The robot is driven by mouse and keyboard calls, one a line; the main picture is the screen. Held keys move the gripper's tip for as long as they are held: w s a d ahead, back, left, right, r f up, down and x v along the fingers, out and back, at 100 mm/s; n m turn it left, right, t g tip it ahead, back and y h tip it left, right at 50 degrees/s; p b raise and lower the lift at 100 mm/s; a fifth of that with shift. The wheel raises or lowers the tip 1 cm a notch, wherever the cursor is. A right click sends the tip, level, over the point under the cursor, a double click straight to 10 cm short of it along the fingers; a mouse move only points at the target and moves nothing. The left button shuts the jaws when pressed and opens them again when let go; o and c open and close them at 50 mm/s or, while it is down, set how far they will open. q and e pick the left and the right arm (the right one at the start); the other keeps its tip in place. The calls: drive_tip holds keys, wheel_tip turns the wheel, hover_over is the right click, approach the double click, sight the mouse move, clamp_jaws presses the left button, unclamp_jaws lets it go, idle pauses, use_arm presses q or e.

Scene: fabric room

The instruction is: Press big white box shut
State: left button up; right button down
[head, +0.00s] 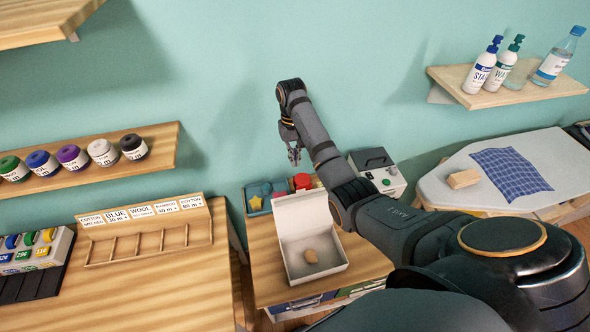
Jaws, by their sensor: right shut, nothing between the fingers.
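The big white box (292,227) stands on a small wooden table in the middle of the view. Its lid is up and leans back behind it, so the box is open. My right gripper (294,157) hangs above and behind the box, near the wall, pointing down. It is shut and empty, apart from the lid. My right arm passes over the right side of the box's table. My left gripper is not in view.
Behind the box are a blue tray (256,202), a red item (301,181) and a grey machine (377,172). An ironing board (440,191) with blue checked cloth (511,173) is at right. A wooden table (150,280) with a divided rack is at left. Shelves hang on the wall.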

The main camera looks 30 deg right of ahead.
wheel_tip(320, 180, down, 10)
drive_tip(key=b, duration=0.5)
use_arm(q)
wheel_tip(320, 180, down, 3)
drive_tip(key=p, duration=0.3)
use_arm(e)
drive_tip(key=s+r, duration=0.2)
drive_tip(key=s, duration=0.1)
drive_tip(key=s+a, duration=0.1)
drive_tip(key=shift+s+r, duration=0.15)
drive_tip(key=shift+r, duration=0.25)
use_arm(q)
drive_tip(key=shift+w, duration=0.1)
